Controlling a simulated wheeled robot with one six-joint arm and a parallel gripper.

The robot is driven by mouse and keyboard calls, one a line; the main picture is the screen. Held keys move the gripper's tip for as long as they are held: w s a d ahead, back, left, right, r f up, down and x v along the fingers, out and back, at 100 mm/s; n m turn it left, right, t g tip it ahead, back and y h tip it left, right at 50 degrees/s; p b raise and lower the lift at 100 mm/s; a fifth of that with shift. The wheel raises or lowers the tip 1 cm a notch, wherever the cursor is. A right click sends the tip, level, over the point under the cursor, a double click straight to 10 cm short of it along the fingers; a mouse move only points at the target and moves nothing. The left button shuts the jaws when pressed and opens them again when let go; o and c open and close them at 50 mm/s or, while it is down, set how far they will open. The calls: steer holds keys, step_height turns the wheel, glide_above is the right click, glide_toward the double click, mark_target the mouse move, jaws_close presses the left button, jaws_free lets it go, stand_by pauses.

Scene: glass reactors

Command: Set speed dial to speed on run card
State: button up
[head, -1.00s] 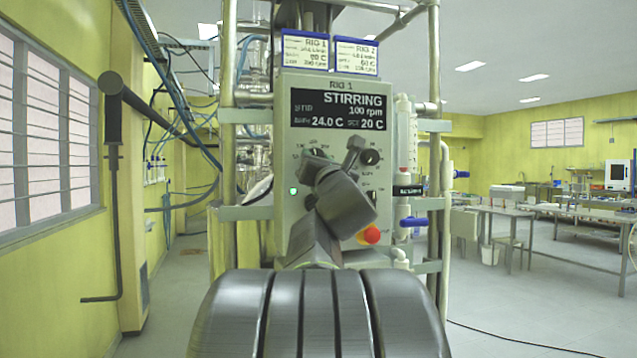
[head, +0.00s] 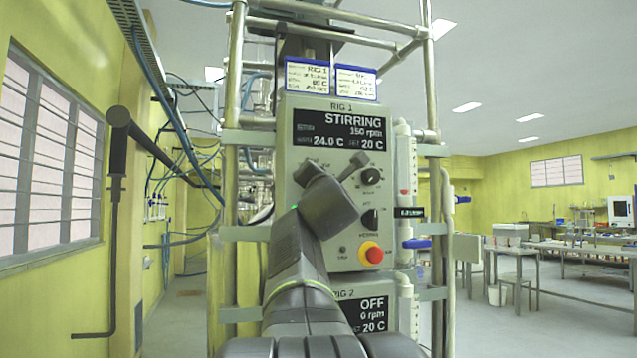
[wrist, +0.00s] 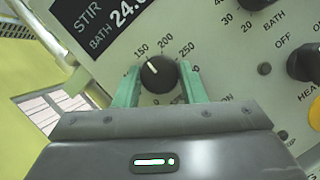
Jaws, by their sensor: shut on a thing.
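The black speed dial (wrist: 158,74) shows in the wrist view with its white pointer at the 150 mark; 200 lies further clockwise. My gripper (wrist: 158,88) has its green fingers on either side of the dial, shut on it. In the head view my gripper (head: 332,172) is against the upper left of the RIG 1 control panel (head: 345,258) and hides the dial. The panel display (head: 340,130) reads STIRRING, 150 rpm, 24.0 C. Two blue-topped run cards (head: 308,76) (head: 356,82) stand above the panel; their small print is blurred.
To the right of the dial are the bath dial (head: 371,176), a heating switch (head: 370,217) and a red stop button (head: 375,256). The RIG 2 display (head: 371,312) below reads OFF, 0 rpm. Metal frame posts (head: 432,200) flank the panel.

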steer(key=shift+m+h+b, duration=0.7)
steer(key=shift+m+b, duration=0.15)
steer(key=shift+m, duration=0.55)
steer(key=m+g+p, duration=0.2)
steer(key=m+p, duration=0.2)
steer(key=m, duration=0.1)
steer(key=m+g+h+p, duration=0.1)
steer(key=m+g+p, duration=0.1)
steer(key=m, duration=0.3)
steer(key=r+m+g+p, duration=0.1)
steer(key=m+p, duration=0.4)
steer(key=shift+s+a+g+h+p, duration=0.1)
steer(key=shift+a+g+h+p, duration=0.05)
steer(key=shift+g+h+p, duration=0.2)
steer(key=shift+f, duration=0.1)
steer(key=o, duration=1)
